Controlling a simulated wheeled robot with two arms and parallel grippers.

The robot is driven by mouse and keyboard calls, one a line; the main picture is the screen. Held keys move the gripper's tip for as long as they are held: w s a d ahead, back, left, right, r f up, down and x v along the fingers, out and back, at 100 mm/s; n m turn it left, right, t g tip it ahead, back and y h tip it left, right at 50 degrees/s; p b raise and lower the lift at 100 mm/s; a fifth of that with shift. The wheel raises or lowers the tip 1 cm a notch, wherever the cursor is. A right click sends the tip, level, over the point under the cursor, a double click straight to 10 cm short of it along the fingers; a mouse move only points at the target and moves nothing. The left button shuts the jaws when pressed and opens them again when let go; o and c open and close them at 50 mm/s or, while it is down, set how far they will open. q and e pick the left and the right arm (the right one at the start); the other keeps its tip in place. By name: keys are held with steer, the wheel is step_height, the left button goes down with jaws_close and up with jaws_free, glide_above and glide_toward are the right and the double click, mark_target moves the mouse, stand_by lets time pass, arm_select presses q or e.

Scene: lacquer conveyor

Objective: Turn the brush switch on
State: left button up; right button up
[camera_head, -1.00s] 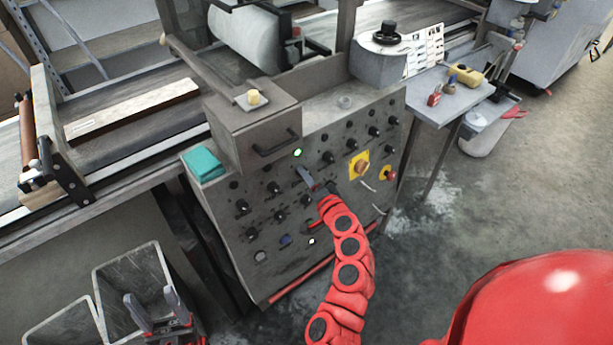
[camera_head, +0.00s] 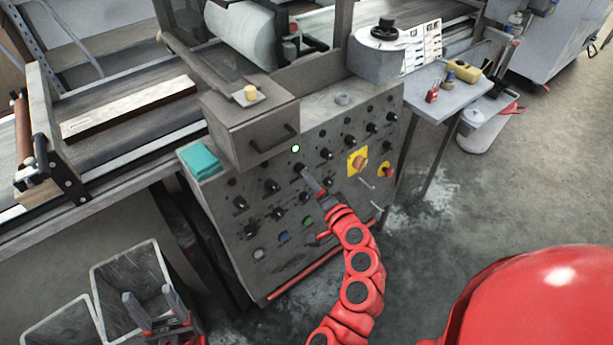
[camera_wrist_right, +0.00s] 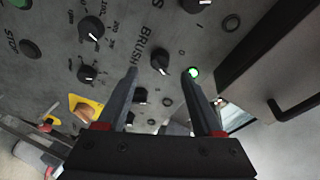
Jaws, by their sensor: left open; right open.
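The brush switch (camera_wrist_right: 160,61) is a black rotary knob beside the "BRUSH" lettering on the grey control panel. Its white mark points to the lower right of the right wrist view. A green lamp (camera_wrist_right: 194,72) beside it is lit; it also shows in the head view (camera_head: 295,148). My right gripper (camera_wrist_right: 160,73) is open, its fingers on either side of the knob in that view; I cannot tell whether they touch it. In the head view my right gripper (camera_head: 304,172) reaches the panel below the lamp, partly hiding the knob. My left gripper (camera_head: 152,302) is open and empty, low at the left.
A metal box with a handle (camera_head: 272,140) juts out above the knobs. Grey bins (camera_head: 130,275) stand below.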

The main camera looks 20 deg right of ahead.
steer(key=p+v, duration=0.3)
steer(key=v, duration=0.9)
steer(key=shift+s, duration=0.25)
steer(key=shift+d, duration=0.15)
